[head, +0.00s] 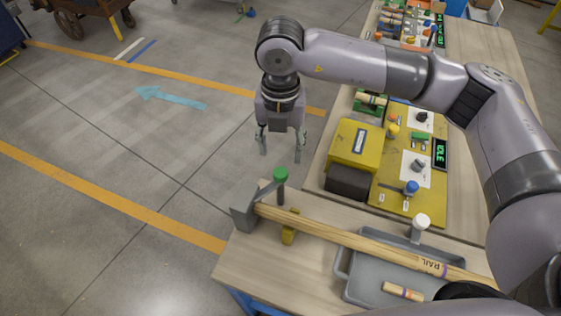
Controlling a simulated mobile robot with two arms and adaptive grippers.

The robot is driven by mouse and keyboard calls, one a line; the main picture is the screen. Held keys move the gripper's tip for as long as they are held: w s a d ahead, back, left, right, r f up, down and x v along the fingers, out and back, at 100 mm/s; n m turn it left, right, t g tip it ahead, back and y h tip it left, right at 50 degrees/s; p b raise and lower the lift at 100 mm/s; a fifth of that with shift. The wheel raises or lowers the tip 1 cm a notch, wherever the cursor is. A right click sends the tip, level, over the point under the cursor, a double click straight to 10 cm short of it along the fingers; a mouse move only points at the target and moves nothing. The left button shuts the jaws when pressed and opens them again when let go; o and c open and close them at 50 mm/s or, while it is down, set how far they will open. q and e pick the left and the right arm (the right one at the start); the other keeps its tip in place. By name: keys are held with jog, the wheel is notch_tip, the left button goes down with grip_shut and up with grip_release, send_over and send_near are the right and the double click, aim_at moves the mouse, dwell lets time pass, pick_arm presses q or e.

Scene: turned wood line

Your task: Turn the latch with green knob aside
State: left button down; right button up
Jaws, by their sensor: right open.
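The latch with the green knob (280,174) stands at the far left corner of the near wooden table, its knob on a dark upright post. It is beside a grey metal block (244,207) at the left end of a long wooden rail (340,238). My right gripper (283,150) points down with its two fingers spread and nothing between them. In the picture it is just above the green knob; I cannot tell the exact height or depth gap. My left gripper is not in view.
A yellow block (290,228) supports the rail. A grey tray (362,283) lies under the rail's right part, with a short wooden piece (403,291). A white knob (421,222) stands behind the rail. A yellow board (403,202) with a yellow machine (355,146) is behind. Open floor lies left.

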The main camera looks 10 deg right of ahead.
aim_at(281, 172)
notch_tip(281, 172, down, 7)
jog(key=shift+s+f+p, duration=0.1)
jog(key=shift+p, duration=0.9)
jog(key=shift+f, duration=0.5)
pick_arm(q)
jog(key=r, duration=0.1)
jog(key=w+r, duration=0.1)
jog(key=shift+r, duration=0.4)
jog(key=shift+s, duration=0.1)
pick_arm(e)
grip_shut()
